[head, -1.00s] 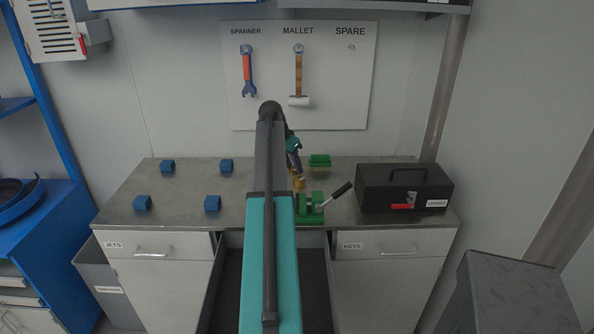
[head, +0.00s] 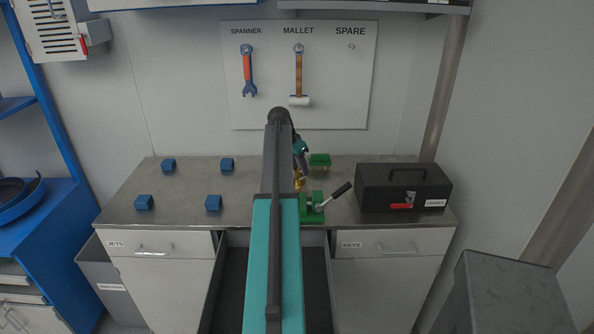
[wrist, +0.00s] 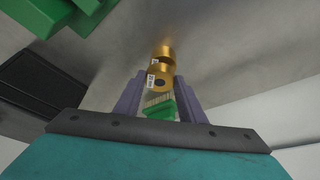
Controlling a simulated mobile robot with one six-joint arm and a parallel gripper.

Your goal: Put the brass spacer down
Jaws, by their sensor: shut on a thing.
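My gripper (wrist: 161,76) is shut on a brass spacer (wrist: 159,78), a small gold cylinder with a white label and a dark hole, between its fingertips. A second brass piece (wrist: 164,51) with a label shows just beyond it in the wrist view. I cannot tell whether the two touch. In the head view the brass (head: 299,184) is small and partly hidden by my arm, over the metal bench (head: 180,190), just behind the green vise. How far the held spacer is above the bench is unclear.
The green vise (head: 312,208) with its black-handled lever stands close in front. A green brush (head: 320,160) lies behind, and a black toolbox (head: 404,188) stands right. Several blue blocks (head: 213,203) sit on the left of the bench. An open drawer (head: 318,285) juts out below.

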